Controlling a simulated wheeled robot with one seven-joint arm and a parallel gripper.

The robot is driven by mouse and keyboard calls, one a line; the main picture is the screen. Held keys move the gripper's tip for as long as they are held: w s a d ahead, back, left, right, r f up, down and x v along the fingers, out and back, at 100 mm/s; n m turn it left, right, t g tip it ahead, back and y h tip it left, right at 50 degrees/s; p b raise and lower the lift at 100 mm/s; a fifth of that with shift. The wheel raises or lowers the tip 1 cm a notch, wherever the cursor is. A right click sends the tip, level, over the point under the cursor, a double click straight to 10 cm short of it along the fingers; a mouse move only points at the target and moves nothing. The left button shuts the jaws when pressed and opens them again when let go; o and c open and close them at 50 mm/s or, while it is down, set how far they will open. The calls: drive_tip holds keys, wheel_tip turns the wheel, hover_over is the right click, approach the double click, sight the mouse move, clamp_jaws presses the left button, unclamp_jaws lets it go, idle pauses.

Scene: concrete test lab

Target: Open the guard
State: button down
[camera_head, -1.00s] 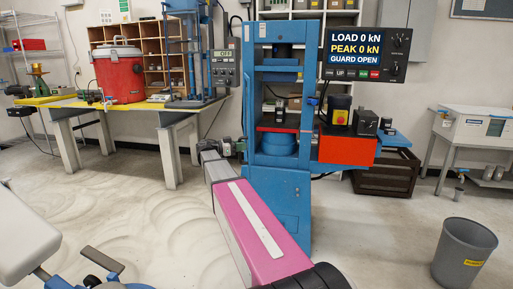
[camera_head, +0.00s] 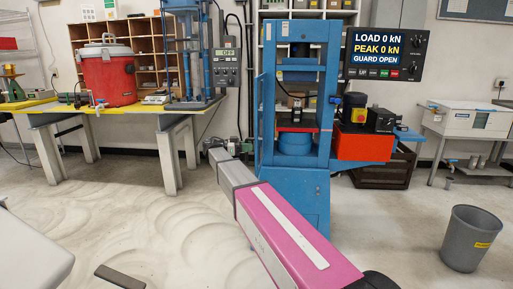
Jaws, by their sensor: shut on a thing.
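The blue press (camera_head: 294,190) stands at the centre, with its front bay in view around a red plate (camera_head: 297,127) and a blue cylinder below it. A thin blue upright edge (camera_head: 258,112) at the press's left side looks like the guard, seen nearly edge-on. My gripper (camera_head: 243,148) is at that left side, low beside this edge. It is shut on what looks like the guard's handle; the grip is small and partly hidden. The display (camera_head: 387,48) reads LOAD 0 kN, PEAK 0 kN, GUARD OPEN.
A yellow-topped bench (camera_head: 140,108) with a red cooler (camera_head: 110,75) stands at the left. An orange-red box (camera_head: 364,146) with a yellow and red switch adjoins the press. A grey bin (camera_head: 468,238) stands at the right. Open floor lies left of my arm.

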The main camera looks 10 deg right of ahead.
drive_tip(key=shift+s+a+f, duration=0.1)
drive_tip(key=shift+s+a, duration=0.05)
drive_tip(key=shift+s, duration=0.05)
drive_tip(key=c, duration=1.1)
unclamp_jaws()
drive_tip(key=shift+w, duration=0.1)
drive_tip(key=a, duration=0.7)
drive_tip(key=shift+w+a, duration=0.25)
drive_tip(key=shift+w, duration=0.05)
